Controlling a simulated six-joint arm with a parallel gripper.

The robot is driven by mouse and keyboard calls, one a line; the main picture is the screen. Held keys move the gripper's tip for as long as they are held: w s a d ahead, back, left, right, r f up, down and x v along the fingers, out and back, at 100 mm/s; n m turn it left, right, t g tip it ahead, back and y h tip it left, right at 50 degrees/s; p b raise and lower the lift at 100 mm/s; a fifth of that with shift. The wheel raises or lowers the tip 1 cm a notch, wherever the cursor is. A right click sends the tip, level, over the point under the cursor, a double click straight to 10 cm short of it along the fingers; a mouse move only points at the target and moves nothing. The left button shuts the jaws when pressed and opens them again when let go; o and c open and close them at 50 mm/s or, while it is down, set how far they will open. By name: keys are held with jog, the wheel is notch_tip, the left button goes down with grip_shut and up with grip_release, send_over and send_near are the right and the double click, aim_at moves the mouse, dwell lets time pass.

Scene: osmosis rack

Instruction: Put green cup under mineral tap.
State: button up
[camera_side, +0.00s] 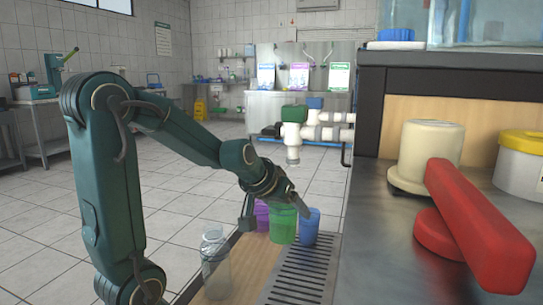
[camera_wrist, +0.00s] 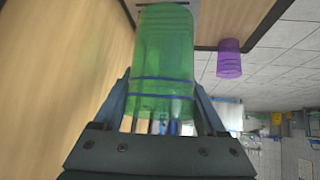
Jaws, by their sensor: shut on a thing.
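The green cup (camera_side: 284,226) is between the fingers of my gripper (camera_side: 274,207), which is shut on it, above the wooden counter near the metal drain grate. In the wrist view the green cup (camera_wrist: 165,50) fills the space between both fingers of my gripper (camera_wrist: 163,88). A white pipe tap with a green valve (camera_side: 294,113) stands beyond the cup, its spout (camera_side: 293,155) pointing down above and behind the cup. Another valve, blue (camera_side: 314,102), sits behind it. I cannot tell which is the mineral tap.
A purple cup (camera_side: 261,215) stands left of the green cup and a blue cup (camera_side: 309,224) to its right, both close. A clear bottle (camera_side: 215,260) stands nearer on the wooden counter. The grate (camera_side: 300,280) is bare in front. A red-handled object (camera_side: 470,225) lies at right.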

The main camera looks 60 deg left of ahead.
jog(key=s+d+r+m+g+h, duration=0.15)
jog(key=s+d+m+h, duration=0.25)
jog(key=s+d, duration=0.55)
jog(key=s+d+r+m+g+h, duration=0.15)
jog(key=s+d+m+h, duration=0.35)
jog(key=d, duration=0.8)
jog(key=w+a+f+m+t+h, duration=0.1)
jog(key=w+a+f+m+h, duration=0.2)
jog(key=w+a, duration=0.45)
jog(key=w+a+f+m+h, duration=0.1)
jog(key=w+a+f+m, duration=0.1)
jog(key=w+a+m, duration=0.45)
jog(key=shift+n, duration=0.45)
jog(key=f, duration=0.3)
jog(key=a+f, duration=0.1)
jog(key=f, duration=0.2)
jog(key=a+f, duration=0.1)
jog(key=f, duration=0.3)
jog(key=shift+a+f, duration=0.1)
jog(key=shift+a, duration=0.15)
jog(key=shift+f, duration=0.1)
